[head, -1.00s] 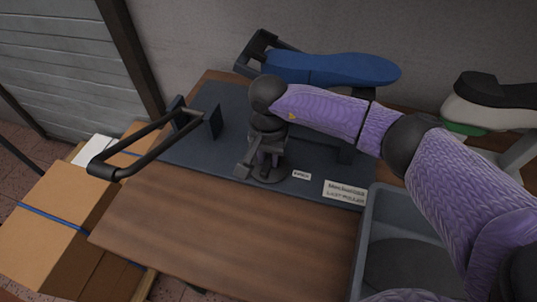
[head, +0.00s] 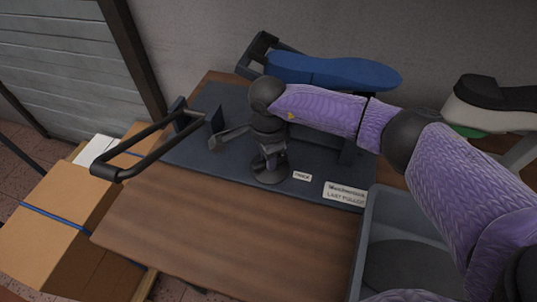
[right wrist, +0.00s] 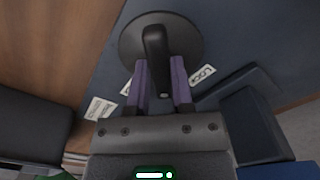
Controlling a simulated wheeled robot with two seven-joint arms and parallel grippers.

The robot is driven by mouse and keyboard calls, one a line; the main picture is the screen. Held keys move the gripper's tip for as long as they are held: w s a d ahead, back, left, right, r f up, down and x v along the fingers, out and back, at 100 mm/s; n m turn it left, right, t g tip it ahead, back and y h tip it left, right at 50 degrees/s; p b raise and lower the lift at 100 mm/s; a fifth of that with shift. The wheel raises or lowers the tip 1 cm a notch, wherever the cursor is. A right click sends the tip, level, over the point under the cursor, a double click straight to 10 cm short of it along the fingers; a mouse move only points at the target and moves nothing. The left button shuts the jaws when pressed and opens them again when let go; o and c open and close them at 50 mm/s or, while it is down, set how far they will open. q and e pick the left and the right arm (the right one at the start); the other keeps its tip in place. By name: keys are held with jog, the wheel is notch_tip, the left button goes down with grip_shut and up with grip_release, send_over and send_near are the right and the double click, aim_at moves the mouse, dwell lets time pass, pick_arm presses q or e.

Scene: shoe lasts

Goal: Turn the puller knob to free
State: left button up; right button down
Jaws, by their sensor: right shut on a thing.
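The puller knob has a dark round disc (right wrist: 128,38) with a raised bar (right wrist: 157,48) across it. The bar lies between the two purple fingers of my right gripper (right wrist: 161,88), which is shut on it. In the head view, my right gripper (head: 270,150) points down at the knob (head: 271,173) on the puller's dark base plate (head: 215,165). In the right wrist view, a LOCK label (right wrist: 203,74) lies right of the bar and another small label (right wrist: 128,86) lies left, partly hidden. The bar's near end lies between them. My left gripper is not seen.
A black U-shaped handle (head: 150,152) stands at the plate's left. A blue last (head: 335,71) sits behind my right arm. A grey tray (head: 366,235) is at front right, cardboard boxes (head: 50,225) at left. The wooden bench front (head: 220,235) is clear.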

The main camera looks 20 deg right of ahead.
jog(key=m+p, duration=0.1)
jog(key=m, duration=0.3)
jog(key=shift+w+m, duration=0.1)
jog(key=shift+m, duration=0.2)
jog(key=shift+w+m+p, duration=0.1)
jog(key=shift+m+p, duration=0.3)
jog(key=shift+m, duration=1.5)
jog(key=c, duration=0.5)
grip_release()
notch_tip(320, 180, up, 10)
jog(key=p, duration=0.2)
